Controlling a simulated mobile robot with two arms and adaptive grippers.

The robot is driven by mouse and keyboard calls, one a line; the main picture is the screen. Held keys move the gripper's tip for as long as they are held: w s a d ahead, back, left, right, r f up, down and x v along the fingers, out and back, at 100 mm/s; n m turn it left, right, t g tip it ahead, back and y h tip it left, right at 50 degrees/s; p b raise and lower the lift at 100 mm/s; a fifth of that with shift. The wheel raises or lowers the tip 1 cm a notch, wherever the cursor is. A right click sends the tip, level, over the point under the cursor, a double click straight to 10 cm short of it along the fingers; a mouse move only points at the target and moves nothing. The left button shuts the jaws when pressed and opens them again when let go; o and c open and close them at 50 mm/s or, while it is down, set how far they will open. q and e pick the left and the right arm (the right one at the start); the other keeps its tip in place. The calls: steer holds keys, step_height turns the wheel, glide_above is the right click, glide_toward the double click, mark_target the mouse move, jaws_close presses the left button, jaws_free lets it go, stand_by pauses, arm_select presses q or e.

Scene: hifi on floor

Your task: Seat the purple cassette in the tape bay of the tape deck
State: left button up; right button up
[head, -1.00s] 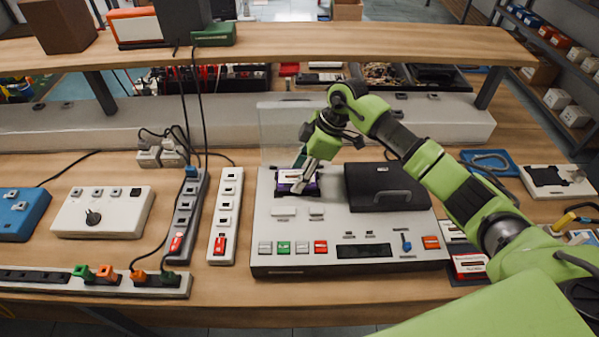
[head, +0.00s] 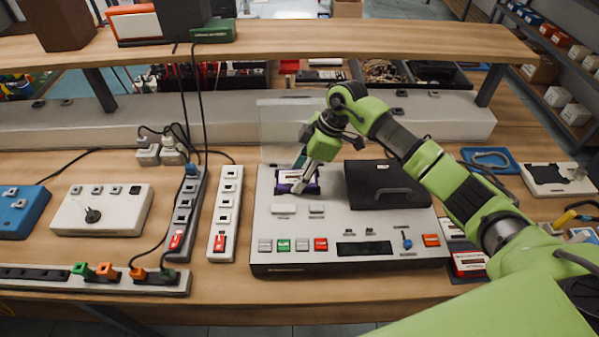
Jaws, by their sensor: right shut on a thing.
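The tape deck (head: 345,228) is a grey unit with a row of coloured buttons on its front, in the middle of the table. The purple cassette (head: 290,188), with a white label, is at the deck's back left, where the tape bay is. A clear lid (head: 285,130) stands raised behind it. My right gripper (head: 303,176) is shut on the cassette from above and behind. The bay itself is mostly hidden by the cassette and fingers, so I cannot tell whether the cassette lies fully flat in it. My left gripper is not in view.
A black hinged cover (head: 385,185) with a handle is on the deck's right side. A white power strip (head: 226,213) lies close to the deck's left. Cassette cases (head: 467,262) lie by its right edge. A shelf (head: 290,43) spans the back.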

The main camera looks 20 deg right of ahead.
stand_by(0.3)
steer(key=o, duration=1.2)
steer(key=shift+d+r, duration=0.1)
steer(key=shift+r, duration=0.2)
steer(key=p+v, duration=0.2)
steer(key=v, duration=0.3)
steer(key=a+p+v, duration=0.1)
steer(key=p+v, duration=0.1)
steer(key=v, duration=0.4)
steer(key=a+r+p+v, duration=0.1)
steer(key=v, duration=0.4)
steer(key=shift+w+r+p, duration=0.1)
steer(key=shift+r+p, duration=0.25)
steer(key=shift+p, duration=0.05)
steer(key=shift+d, duration=0.1)
